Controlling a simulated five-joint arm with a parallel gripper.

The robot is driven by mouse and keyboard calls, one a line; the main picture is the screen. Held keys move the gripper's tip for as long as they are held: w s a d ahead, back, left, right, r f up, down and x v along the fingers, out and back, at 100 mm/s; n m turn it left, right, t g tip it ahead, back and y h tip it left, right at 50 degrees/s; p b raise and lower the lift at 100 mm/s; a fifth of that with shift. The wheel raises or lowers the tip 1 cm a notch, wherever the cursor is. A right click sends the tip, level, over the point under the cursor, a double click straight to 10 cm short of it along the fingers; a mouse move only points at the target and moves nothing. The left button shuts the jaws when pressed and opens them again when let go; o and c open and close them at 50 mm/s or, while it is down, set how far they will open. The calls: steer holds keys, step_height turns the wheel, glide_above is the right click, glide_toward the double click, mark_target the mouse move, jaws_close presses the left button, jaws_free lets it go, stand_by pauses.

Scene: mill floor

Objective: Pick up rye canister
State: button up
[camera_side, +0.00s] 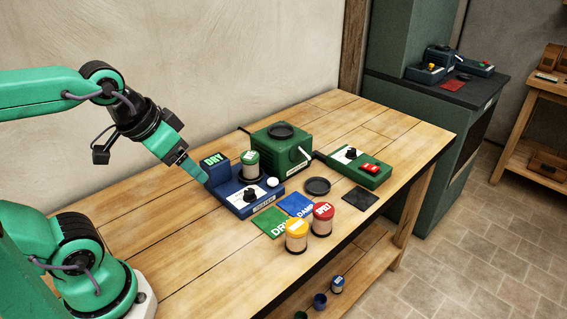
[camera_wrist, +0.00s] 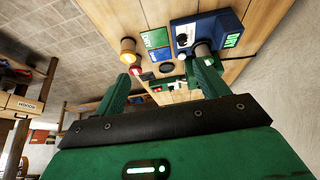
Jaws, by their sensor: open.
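No canister label clearly reads rye. A canister with a green lid (camera_side: 250,160) stands on the blue meter (camera_side: 240,197), whose display reads DRY; both also show in the wrist view, the canister (camera_wrist: 203,48) and the meter (camera_wrist: 222,28). A yellow-lidded canister (camera_side: 296,236) and a red-lidded one (camera_side: 322,220), apparently marked spelt, stand upright near the table's front edge. A green card (camera_side: 270,222) marked DRY and a blue card (camera_side: 296,205) marked DAMP lie behind them. My gripper (camera_side: 196,171) is open and empty, above the table left of the meter.
A green mill (camera_side: 281,150) with a crank stands behind the meter. A green box with a red switch (camera_side: 369,168) is to its right. A round dark dish (camera_side: 317,186) and a dark pad (camera_side: 360,200) lie nearby. The table's left part is clear.

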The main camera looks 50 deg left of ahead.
steer(key=n+g, duration=0.5)
glide_above(250, 155)
steer(key=f, duration=1.1)
steer(key=shift+s+d, duration=0.1)
steer(key=shift+s, duration=0.15)
steer(key=shift+w+a+f+g, duration=0.25)
steer(key=shift+f+g, duration=0.05)
steer(key=shift+f, duration=0.15)
steer(key=shift+d+f, duration=0.15)
steer(key=shift+f, duration=3.7)
steer(key=c, duration=1.3)
